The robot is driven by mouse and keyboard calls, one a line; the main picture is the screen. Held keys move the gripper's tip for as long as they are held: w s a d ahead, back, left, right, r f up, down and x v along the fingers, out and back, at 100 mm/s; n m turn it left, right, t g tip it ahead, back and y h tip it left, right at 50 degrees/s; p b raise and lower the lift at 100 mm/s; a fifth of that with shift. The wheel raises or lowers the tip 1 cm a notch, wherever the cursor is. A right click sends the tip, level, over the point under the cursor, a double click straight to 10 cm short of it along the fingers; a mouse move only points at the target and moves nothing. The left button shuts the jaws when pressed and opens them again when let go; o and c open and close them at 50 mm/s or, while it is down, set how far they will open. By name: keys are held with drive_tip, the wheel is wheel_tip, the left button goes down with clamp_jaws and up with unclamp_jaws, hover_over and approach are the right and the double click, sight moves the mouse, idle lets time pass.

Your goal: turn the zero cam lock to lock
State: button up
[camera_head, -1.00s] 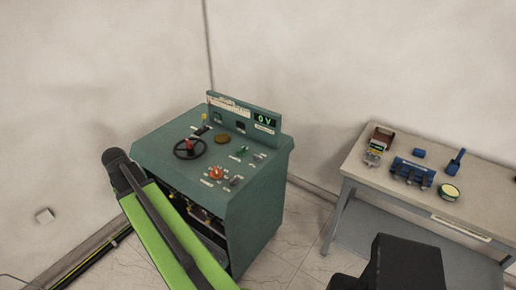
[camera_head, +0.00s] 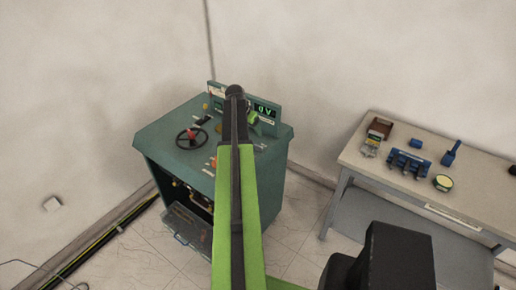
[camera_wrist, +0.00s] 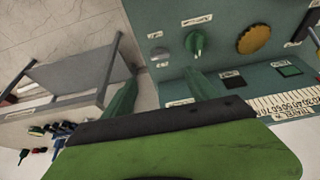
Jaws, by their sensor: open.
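The green control console (camera_head: 170,125) stands against the wall. I cannot tell which control is the zero cam lock, as the labels are too small to read. The wrist view shows a green knob (camera_wrist: 199,44), a ribbed yellow-brown round knob (camera_wrist: 254,39) and a small grey fitting (camera_wrist: 157,57) on the panel. My gripper (camera_wrist: 163,76) is open, with its two dark green fingers apart and nothing visible between them. The right finger is over the panel just below the green knob in the picture. My arm hides much of the console's right half in the head view.
A black handwheel with a red centre (camera_head: 192,136) is on the console's left. An upright display panel (camera_head: 265,111) reading 0 V stands at its back. A workbench (camera_head: 350,157) with tools is to the right. Bare floor (camera_head: 300,225) lies between them.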

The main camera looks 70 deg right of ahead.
sight(258, 146)
drive_tip(key=b+x, duration=1.2)
drive_tip(key=x, duration=0.3)
drive_tip(key=shift+w+a, duration=0.1)
drive_tip(key=shift+r, duration=0.1)
drive_tip(key=shift+c, duration=0.5)
drive_tip(key=c, duration=1.3)
drive_tip(key=shift+o, duration=0.2)
